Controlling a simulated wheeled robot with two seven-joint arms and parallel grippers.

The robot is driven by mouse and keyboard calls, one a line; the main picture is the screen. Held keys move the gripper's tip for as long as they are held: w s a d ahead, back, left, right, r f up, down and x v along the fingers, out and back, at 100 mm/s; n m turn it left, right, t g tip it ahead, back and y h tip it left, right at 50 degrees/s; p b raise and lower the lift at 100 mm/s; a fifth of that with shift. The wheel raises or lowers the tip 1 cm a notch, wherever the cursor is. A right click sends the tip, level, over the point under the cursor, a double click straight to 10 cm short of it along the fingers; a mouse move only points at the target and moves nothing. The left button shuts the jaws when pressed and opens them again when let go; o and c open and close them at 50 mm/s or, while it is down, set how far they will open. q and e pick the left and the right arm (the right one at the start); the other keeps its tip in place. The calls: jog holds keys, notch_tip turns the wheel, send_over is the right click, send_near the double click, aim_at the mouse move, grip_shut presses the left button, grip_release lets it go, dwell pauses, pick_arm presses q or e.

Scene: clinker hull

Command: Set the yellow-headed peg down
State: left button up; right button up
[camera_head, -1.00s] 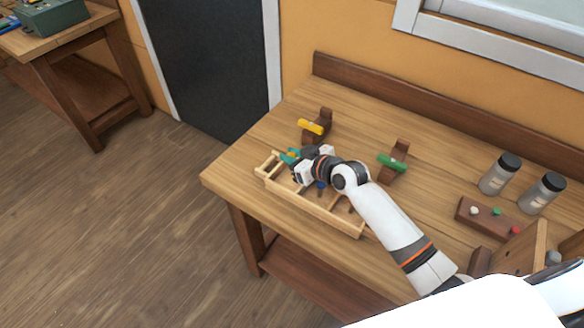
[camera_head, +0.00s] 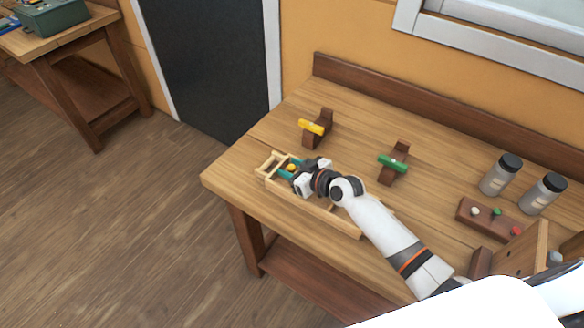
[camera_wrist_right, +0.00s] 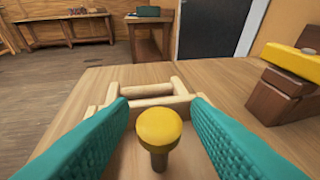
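The yellow-headed peg (camera_wrist_right: 160,128) stands upright between the teal fingers of my right gripper (camera_wrist_right: 158,105) in the wrist view. A gap shows on both sides of its head, so the fingers are open and not touching the head. In the head view the yellow head (camera_head: 291,168) shows between the fingers of the right gripper (camera_head: 288,167), at the light wooden tray's left part. The tray's rim (camera_head: 325,222) runs below my arm. The peg's lower end is hidden, so I cannot tell what it stands on. My left gripper is not in view.
A yellow piece (camera_head: 311,128) and a green piece (camera_head: 392,163) rest on dark wooden stands behind the tray. Two jars (camera_head: 500,174) and a dark block (camera_head: 487,218) with coloured heads are at the right. The bench's left front corner is clear.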

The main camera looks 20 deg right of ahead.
jog(key=shift+r, duration=0.15)
jog(key=v, duration=1.2)
jog(key=shift+b, duration=0.45)
jog(key=shift+a, duration=0.1)
